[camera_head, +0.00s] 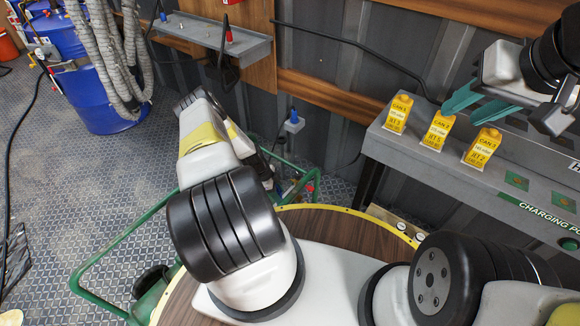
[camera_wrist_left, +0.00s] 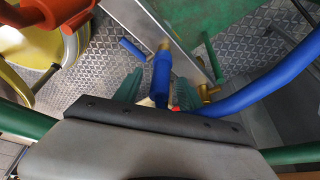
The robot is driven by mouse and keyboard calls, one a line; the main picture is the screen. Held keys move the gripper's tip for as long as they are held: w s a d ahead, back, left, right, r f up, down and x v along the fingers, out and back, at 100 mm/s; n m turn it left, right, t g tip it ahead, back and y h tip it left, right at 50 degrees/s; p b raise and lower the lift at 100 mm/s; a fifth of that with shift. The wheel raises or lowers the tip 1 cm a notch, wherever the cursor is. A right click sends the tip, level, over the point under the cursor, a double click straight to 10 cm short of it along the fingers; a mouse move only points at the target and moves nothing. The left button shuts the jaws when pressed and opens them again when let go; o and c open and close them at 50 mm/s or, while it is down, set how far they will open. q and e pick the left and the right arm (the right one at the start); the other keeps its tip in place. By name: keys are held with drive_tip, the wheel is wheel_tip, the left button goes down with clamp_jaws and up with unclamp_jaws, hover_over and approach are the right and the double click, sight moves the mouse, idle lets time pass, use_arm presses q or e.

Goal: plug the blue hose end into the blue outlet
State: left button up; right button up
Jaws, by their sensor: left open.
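In the left wrist view a blue hose end (camera_wrist_left: 161,78) with a brass tip (camera_wrist_left: 164,45) stands between the teal fingers of my left gripper (camera_wrist_left: 158,88). The fingers are open, one on each side of it; contact cannot be told. A thick blue hose (camera_wrist_left: 265,92) curves in from the right; where it joins is hidden behind the gripper. A second, short blue piece (camera_wrist_left: 132,48) lies to the left. I cannot tell which part is the blue outlet. In the head view my own arm hides the left gripper.
Yellow cans (camera_head: 438,130) stand on the grey charging bench (camera_head: 385,140). A green tubular frame (camera_head: 120,248) surrounds the round wooden top (camera_head: 325,225). Blue drums (camera_head: 105,105) with grey hoses stand at the back left. A red part (camera_wrist_left: 62,30) is close on the left wrist view's left.

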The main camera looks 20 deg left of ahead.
use_arm(q)
drive_tip(key=v, duration=0.7)
drive_tip(key=shift+a+r, duration=0.15)
drive_tip(key=shift+r, duration=0.15)
